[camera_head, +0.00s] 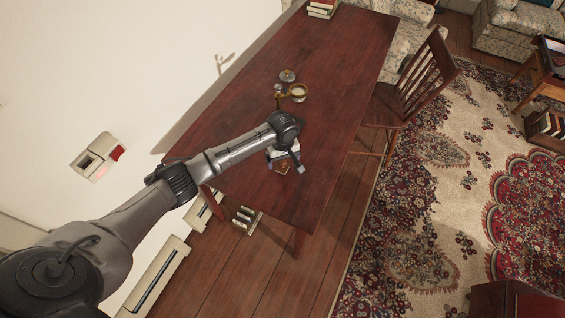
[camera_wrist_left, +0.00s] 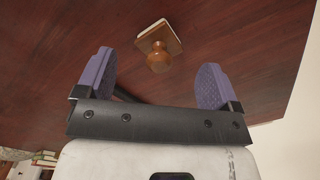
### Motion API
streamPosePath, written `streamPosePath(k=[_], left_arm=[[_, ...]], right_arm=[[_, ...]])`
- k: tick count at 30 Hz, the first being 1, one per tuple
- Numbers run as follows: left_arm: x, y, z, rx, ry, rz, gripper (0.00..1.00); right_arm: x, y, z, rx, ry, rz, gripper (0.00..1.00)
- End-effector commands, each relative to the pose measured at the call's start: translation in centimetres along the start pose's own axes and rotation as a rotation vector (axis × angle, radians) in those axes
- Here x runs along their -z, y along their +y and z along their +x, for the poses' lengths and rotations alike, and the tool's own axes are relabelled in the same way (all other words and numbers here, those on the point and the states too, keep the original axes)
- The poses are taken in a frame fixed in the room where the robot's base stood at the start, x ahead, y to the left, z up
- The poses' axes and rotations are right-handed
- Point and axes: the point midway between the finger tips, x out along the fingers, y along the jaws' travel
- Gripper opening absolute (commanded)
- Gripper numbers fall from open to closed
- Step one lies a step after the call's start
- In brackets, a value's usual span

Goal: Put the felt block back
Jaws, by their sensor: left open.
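The felt block shows as a flat wooden piece with a round knob (camera_wrist_left: 158,60). It sits on the dark red table (camera_head: 340,60), and its orange-brown edge shows by my gripper in the head view (camera_head: 283,168). My left gripper (camera_wrist_left: 155,78) is open and empty, its two purple-grey pads on either side of the knob in the wrist view, apart from it. In the head view the left gripper (camera_head: 286,164) hangs over the near part of the table and partly hides the block. My right gripper is not in view.
A brass-rimmed round object (camera_head: 298,92) and a small round grey item (camera_head: 288,76) stand farther back on the table. Books (camera_head: 323,8) lie at its far end. A wooden chair (camera_head: 414,85) stands at the right. The table's right side is clear.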

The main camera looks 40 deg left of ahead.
Motion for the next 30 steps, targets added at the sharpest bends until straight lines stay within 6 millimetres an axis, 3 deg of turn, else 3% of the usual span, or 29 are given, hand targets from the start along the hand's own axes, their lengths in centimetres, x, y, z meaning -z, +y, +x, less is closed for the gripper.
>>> streamPosePath(k=[3,9,18,25,28,30], left_arm=[[0.0,0.1,-2.6,-0.003,0.001,0.002,0.87],[0.0,0.1,-5.8,-0.002,0.001,0.001,0.87],[0.0,0.0,-8.2,0.0,-0.001,0.0,0.87],[-0.9,-0.1,-7.6,-0.002,-0.002,0.034,0.87],[-3.4,-0.6,-5.7,-0.014,-0.003,0.138,0.87],[-6.4,-1.3,-3.7,-0.034,-0.004,0.255,0.87]], right_arm=[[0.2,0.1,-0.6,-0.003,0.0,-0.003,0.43],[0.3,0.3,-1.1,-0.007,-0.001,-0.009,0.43],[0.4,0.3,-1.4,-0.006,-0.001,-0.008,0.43],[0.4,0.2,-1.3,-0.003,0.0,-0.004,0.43],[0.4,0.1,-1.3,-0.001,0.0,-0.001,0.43],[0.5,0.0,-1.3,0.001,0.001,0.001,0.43]])
